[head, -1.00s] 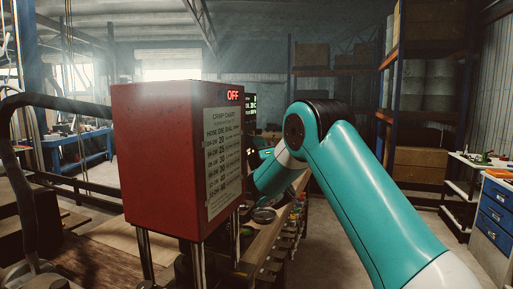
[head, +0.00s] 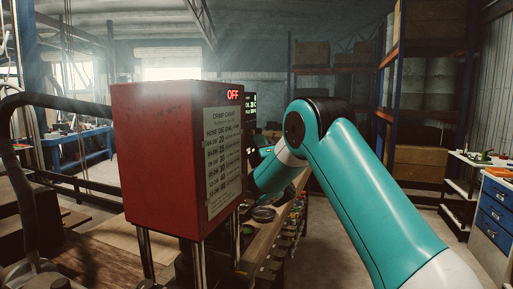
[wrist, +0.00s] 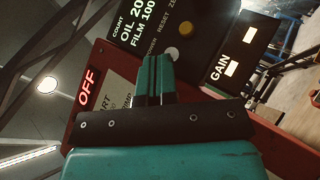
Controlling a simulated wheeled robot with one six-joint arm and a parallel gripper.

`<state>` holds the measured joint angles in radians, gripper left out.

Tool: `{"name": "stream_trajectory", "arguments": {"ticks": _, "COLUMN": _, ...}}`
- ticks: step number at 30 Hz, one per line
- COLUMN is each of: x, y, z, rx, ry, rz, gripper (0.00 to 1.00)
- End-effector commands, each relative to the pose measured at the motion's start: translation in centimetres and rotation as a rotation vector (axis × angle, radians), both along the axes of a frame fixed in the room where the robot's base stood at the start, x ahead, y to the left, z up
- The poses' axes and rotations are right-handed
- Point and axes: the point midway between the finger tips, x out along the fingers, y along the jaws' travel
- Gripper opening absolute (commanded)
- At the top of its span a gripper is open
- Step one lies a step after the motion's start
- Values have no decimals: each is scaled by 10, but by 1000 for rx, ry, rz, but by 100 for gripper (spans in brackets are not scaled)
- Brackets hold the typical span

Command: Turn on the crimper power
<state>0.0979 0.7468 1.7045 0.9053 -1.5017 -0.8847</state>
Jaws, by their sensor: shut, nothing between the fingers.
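The crimper's red box (head: 160,150) stands on posts at the left of the head view, with a lit red OFF sign (head: 233,95). The sign also shows in the wrist view (wrist: 87,89). The wrist view shows a black control panel (wrist: 208,32) with the labels POWER (wrist: 152,46) and RESET. A pale round button (wrist: 171,54) is beside POWER and a yellow one (wrist: 185,28) beside RESET. My gripper (wrist: 154,62) is shut and empty, its tips close to the pale button in the picture. I cannot tell whether they touch anything.
A crimp chart (head: 223,160) is on the box's side. A panel marked GAIN (wrist: 228,60) is right of my fingers. A long bench (head: 262,240) runs behind the crimper. A blue drawer cabinet (head: 495,215) stands at the right, with open floor before it.

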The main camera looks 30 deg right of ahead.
Motion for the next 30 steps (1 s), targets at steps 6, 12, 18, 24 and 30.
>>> {"name": "stream_trajectory", "arguments": {"ticks": 6, "x": 0, "y": 0, "z": 0, "rx": 0, "ry": -1, "rz": 0, "gripper": 0}}
{"name": "stream_trajectory", "arguments": {"ticks": 12, "x": 0, "y": 0, "z": 0, "rx": 0, "ry": -1, "rz": 0, "gripper": 0}}
{"name": "stream_trajectory", "arguments": {"ticks": 18, "x": 0, "y": 0, "z": 0, "rx": 0, "ry": -1, "rz": 0, "gripper": 0}}
{"name": "stream_trajectory", "arguments": {"ticks": 24, "x": -1, "y": 1, "z": -2, "rx": 0, "ry": -1, "rz": 0, "gripper": 0}}
{"name": "stream_trajectory", "arguments": {"ticks": 30, "x": -5, "y": 9, "z": -15, "rx": 0, "ry": -2, "rz": -2, "gripper": 0}}
